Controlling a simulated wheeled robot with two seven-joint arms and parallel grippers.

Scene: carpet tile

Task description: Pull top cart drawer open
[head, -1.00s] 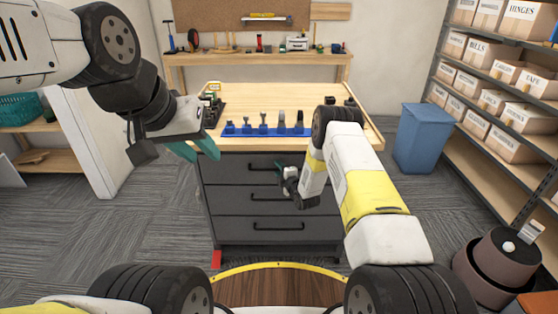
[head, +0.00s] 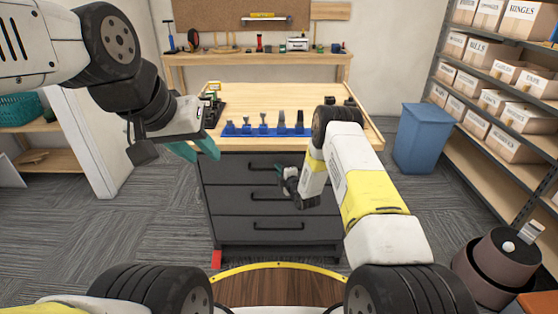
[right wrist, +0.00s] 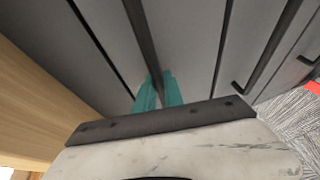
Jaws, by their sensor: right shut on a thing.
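The dark grey cart (head: 215,215) stands ahead with three drawers under a wooden top. The top drawer (head: 228,168) is at the upper front, and its dark bar handle (head: 258,167) is partly hidden by my right gripper (head: 279,170). In the right wrist view, the teal fingers of my right gripper (right wrist: 159,92) are closed around that handle (right wrist: 143,40). I cannot see a clear gap showing the drawer pulled out. My left gripper (head: 196,150) hangs open and empty at the cart's left front corner, with its teal fingers apart.
A blue tool holder (head: 265,130) stands on the wooden top (head: 270,98). The middle drawer handle (head: 268,196) and bottom drawer handle (head: 278,226) lie below. A blue bin (head: 424,140) and box shelves (head: 500,120) stand right. The carpet (head: 150,215) left of the cart is clear.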

